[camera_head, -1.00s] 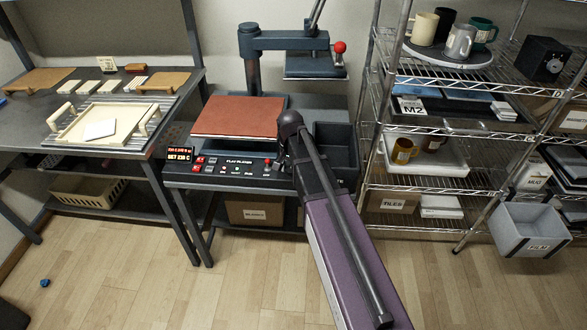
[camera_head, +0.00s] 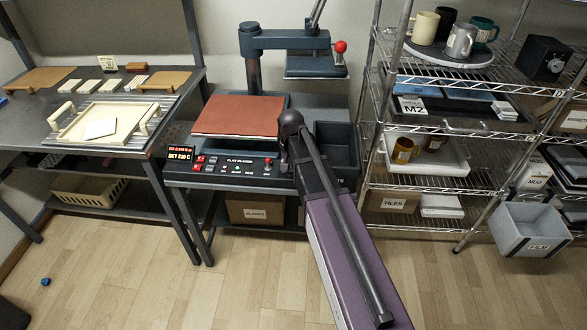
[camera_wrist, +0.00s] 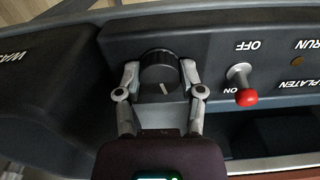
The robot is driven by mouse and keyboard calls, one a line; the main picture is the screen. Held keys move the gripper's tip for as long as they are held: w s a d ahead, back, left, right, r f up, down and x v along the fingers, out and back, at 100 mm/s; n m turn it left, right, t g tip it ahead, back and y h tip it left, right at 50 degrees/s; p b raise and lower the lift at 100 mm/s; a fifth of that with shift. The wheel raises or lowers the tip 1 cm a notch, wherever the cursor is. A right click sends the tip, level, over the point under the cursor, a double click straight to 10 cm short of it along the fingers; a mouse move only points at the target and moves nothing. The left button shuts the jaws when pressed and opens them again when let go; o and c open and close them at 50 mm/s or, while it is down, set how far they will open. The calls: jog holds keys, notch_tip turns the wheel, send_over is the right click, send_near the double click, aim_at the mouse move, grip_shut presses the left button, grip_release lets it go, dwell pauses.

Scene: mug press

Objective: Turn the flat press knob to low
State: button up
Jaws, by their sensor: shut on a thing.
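In the wrist view a round black knob (camera_wrist: 158,72) with a white pointer line sits on the dark press panel. The pointer is toward the bottom of the picture, tilted slightly right. My gripper (camera_wrist: 160,76) has one finger on each side of the knob and is shut on it. Any setting labels around the knob are hidden or out of view. In the head view the flat press (camera_head: 238,116) has a red-brown platen and a front control panel (camera_head: 225,168). My arm covers the panel's right part, so the knob and fingertips are hidden there.
A red-tipped toggle (camera_wrist: 243,88) marked ON and OFF stands right of my gripper in the wrist view. A dark bin (camera_head: 336,143) adjoins the press. A wire shelf (camera_head: 440,130) stands right, a work table (camera_head: 30,150) left.

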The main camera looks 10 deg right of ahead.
jog(key=n, duration=0.3)
jog(key=shift+s+d+n, duration=0.1)
jog(key=shift+s+n, duration=0.1)
jog(key=shift+n, duration=2)
jog(key=o, duration=1.2)
jog(key=shift+w, duration=0.1)
jog(key=shift+c, duration=0.2)
jog(key=shift+r, duration=0.15)
